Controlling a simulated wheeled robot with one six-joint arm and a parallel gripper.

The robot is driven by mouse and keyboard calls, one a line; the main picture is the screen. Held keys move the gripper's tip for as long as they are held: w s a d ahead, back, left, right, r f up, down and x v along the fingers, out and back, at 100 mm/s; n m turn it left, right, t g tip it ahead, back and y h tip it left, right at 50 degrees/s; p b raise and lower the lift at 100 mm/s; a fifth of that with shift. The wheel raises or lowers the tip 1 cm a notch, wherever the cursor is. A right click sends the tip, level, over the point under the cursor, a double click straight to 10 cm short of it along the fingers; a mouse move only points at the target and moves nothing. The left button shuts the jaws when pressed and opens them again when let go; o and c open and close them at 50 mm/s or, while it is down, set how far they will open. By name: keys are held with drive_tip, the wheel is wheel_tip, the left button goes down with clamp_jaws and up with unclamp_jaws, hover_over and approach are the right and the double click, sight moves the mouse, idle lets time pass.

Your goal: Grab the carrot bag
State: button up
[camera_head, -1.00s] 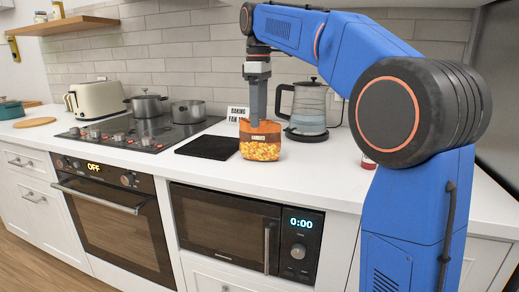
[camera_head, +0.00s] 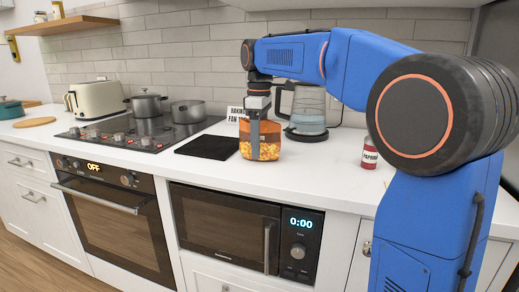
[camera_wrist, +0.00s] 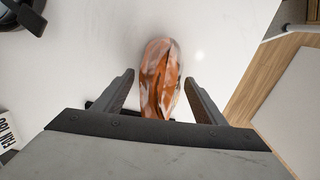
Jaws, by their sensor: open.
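The carrot bag (camera_head: 245,148), an orange bag with a clear lower part showing orange pieces, stands upright on the white counter. In the wrist view the bag (camera_wrist: 160,72) is seen from above, between and just ahead of the two fingers. My gripper (camera_head: 256,150) points down right at the bag and hides part of its front. In the wrist view my gripper (camera_wrist: 160,90) is open, with a gap on each side of the bag's lower end.
A black mat (camera_head: 208,147) lies left of the bag. A glass kettle (camera_head: 306,112) stands behind right, and a paprika jar (camera_head: 369,154) stands to the right. A "baking" sign (camera_head: 235,113) is behind the bag. The cooktop (camera_head: 139,133) holds pots further left.

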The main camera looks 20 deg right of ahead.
drive_tip(key=c, duration=1.3)
